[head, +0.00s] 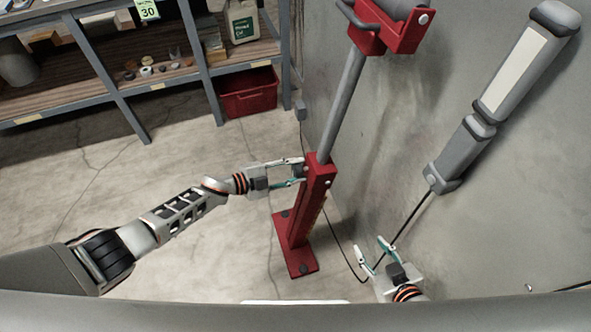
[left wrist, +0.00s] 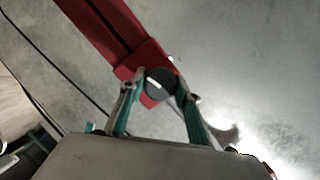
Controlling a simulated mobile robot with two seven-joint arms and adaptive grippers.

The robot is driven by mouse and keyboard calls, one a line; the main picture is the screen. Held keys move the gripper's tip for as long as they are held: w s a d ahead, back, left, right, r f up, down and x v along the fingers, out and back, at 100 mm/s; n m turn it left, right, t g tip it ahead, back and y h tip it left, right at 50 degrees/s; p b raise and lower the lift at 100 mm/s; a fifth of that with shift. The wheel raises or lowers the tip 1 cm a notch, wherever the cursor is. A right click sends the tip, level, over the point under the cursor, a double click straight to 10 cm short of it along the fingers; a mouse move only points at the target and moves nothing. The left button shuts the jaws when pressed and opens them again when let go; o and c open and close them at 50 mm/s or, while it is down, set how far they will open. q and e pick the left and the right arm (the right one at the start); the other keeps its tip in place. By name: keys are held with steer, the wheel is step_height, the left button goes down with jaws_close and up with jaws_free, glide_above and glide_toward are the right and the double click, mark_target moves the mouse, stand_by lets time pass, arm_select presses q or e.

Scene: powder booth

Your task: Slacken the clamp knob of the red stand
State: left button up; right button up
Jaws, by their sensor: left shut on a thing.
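The red stand (head: 298,225) rises from a red foot plate on the floor, with a grey pole (head: 345,100) coming out of its top. The dark round clamp knob (left wrist: 160,83) sits on the side of the red post in the left wrist view. My left gripper (head: 300,172) reaches the upper left side of the post and is shut on the knob, one finger on each side of it. My right gripper (head: 374,255) is at the lower right, its fingers apart and empty, away from the stand.
A red head piece (head: 392,30) tops the pole. A grey lamp (head: 500,95) with a black cable is on the wall at right. A shelf rack (head: 130,100) and a red bin (head: 248,92) stand at back left. The floor left of the stand is clear.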

arm_select(q)
steer(key=o, duration=1.1)
steer(key=shift+o, duration=0.2)
steer(key=v, duration=1.2)
steer(key=s+d+r+n+t+y, duration=0.25)
steer(key=s+n+t, duration=0.3)
steer(key=n, duration=0.35)
steer(key=s+a+f+n+g+y+p, duration=0.1)
steer(key=s+a+f+n+y, duration=0.4)
steer(key=s+a+n+y, duration=0.3)
steer(key=s+a+n, duration=0.2)
steer(key=s+a, duration=0.2)
steer(key=s, duration=0.2)
steer(key=shift+s+a+f+g, duration=0.2)
steer(key=shift+s+f+g, duration=0.05)
steer(key=shift+g, duration=0.1)
